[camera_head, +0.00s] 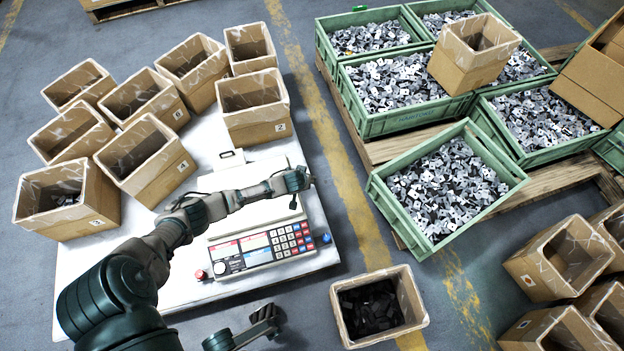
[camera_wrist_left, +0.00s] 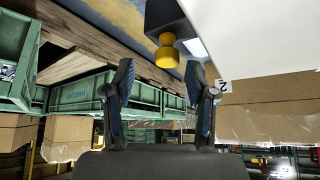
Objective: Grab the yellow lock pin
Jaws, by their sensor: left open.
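The yellow lock pin (camera_wrist_left: 167,52) shows in the left wrist view as a round yellow knob on a dark block (camera_wrist_left: 165,16). It lies beyond my left gripper (camera_wrist_left: 160,80), near the gap between the fingertips and apart from them. The fingers are spread and empty. In the head view my left gripper (camera_head: 298,180) hangs over the white table beside the scale, and I cannot make out the pin there. A dark part at the bottom of the head view looks like my right gripper (camera_head: 265,322); its jaws are unclear.
A white table (camera_head: 185,285) carries the scale (camera_head: 262,245) and several cardboard boxes (camera_head: 145,160). Green crates (camera_head: 385,200) of metal parts stand at the right on pallets. An open box (camera_head: 420,320) of dark parts stands at the bottom. A floor strip separates table and crates.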

